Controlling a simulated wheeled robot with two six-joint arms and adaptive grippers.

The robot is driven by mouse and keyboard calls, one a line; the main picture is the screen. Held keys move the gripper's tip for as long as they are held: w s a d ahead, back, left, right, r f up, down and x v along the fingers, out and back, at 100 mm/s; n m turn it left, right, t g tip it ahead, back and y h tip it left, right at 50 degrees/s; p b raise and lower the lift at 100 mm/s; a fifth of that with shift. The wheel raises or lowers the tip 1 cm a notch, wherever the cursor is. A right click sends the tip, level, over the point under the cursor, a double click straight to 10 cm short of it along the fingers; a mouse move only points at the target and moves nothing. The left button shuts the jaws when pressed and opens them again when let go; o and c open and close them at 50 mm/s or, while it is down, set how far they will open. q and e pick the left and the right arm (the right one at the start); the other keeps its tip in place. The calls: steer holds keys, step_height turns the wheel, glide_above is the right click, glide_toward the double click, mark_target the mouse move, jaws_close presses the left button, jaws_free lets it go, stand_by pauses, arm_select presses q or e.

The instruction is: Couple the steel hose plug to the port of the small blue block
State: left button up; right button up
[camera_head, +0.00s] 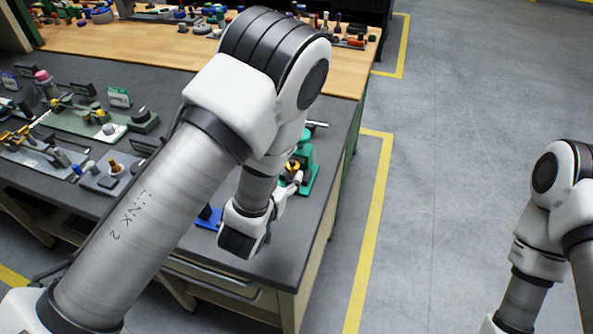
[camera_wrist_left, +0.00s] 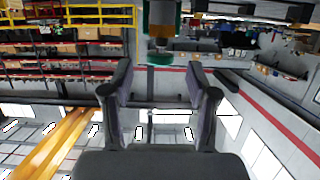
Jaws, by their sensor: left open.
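My left arm crosses the middle of the head view, and its gripper (camera_head: 290,184) is at the front right of the dark bench, by a green fixture (camera_head: 308,174) with a yellow part. In the left wrist view the left gripper (camera_wrist_left: 160,77) is open, with nothing between its fingers. A steel and green cylindrical part (camera_wrist_left: 161,18) with a brass-coloured band is at the top of that view, beyond the fingertips. A small blue block (camera_head: 210,217) shows partly behind my left arm. I cannot make out the steel hose plug or the block's port.
Several fittings and small stands crowd the left of the dark bench top (camera_head: 155,91). A wooden shelf (camera_head: 130,43) with many small parts runs along the back.

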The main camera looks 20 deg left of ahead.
mark_target(292, 163)
arm_select(q)
steer(key=b+x, duration=0.1)
steer(key=x, duration=0.7)
steer(key=shift+a+f+b, duration=0.1)
steer(key=shift+f+b, duration=0.05)
steer(key=shift+b, duration=0.2)
steer(key=shift+s, duration=0.15)
jaws_close()
